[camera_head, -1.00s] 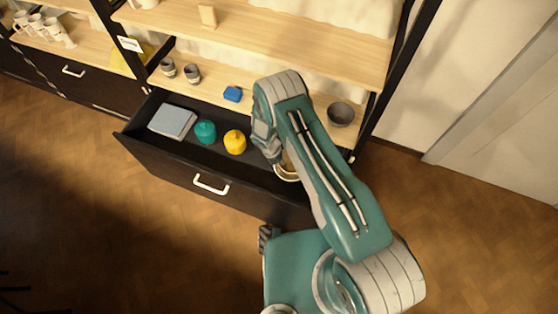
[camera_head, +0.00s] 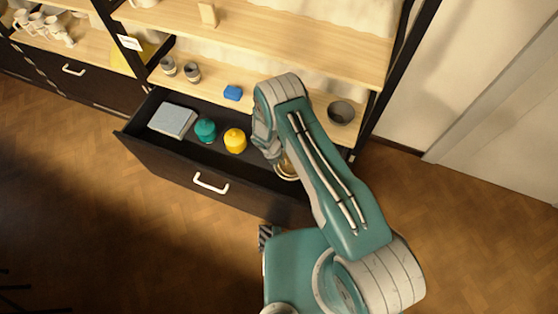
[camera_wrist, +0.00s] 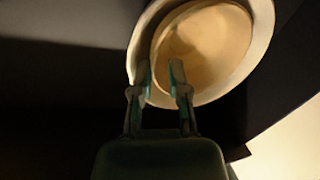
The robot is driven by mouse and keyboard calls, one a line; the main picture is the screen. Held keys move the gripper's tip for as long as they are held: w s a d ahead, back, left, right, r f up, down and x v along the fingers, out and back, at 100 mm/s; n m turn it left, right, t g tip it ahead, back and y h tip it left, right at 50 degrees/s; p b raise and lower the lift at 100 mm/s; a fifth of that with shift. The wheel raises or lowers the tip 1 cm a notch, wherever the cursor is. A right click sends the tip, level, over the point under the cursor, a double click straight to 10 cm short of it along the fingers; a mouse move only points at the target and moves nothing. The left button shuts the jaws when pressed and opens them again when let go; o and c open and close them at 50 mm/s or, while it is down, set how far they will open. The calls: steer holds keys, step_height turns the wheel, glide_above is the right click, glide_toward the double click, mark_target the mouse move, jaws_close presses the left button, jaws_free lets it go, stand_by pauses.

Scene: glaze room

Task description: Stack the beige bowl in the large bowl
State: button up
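A beige bowl (camera_head: 287,172) is in the right part of the open drawer, partly hidden by my arm in the head view. In the wrist view the beige bowl (camera_wrist: 225,45) shows a pale rim and a warm tan inside. My gripper (camera_wrist: 161,68) is at its near edge, with the two fingertips apart and overlapping the rim in the picture. I cannot tell whether they touch the wall. A dark grey bowl (camera_head: 341,113) stands upright on the shelf above the drawer, right of my arm. I cannot tell whether it is the large bowl.
The open drawer (camera_head: 170,172) also holds a grey-blue box (camera_head: 172,120), a teal jar (camera_head: 205,131) and a yellow jar (camera_head: 235,142). Shelf room is free left of the grey bowl.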

steer(key=shift+r, duration=0.6)
steer(key=v, duration=1.2)
steer(key=d+r+m+t+y, duration=0.1)
steer(key=d+r+m, duration=0.2)
steer(key=r+m, duration=0.55)
steer(key=s+d+r+m, duration=0.1)
steer(key=d+r+m, duration=0.25)
steer(key=r, duration=1.05)
steer(key=d+r+m+t+y, duration=0.1)
steer(key=d+r+m, duration=0.35)
steer(key=r, duration=0.65)
steer(key=s+d+r+m+t, duration=0.1)
steer(key=s+d+r+m, duration=0.2)
steer(key=s+r+m, duration=0.4)
steer(key=s+d+r+m+t+y, duration=0.1)
steer(key=s+d+r+m+t, duration=0.1)
steer(key=s+r+m, duration=0.5)
steer(key=s+d+m, duration=0.1)
steer(key=s+m, duration=0.4)
steer(key=s, duration=0.2)
steer(key=shift+s+d+r+t, duration=0.2)
steer(key=shift+s+d+t, duration=0.05)
steer(key=shift+d+t, duration=0.1)
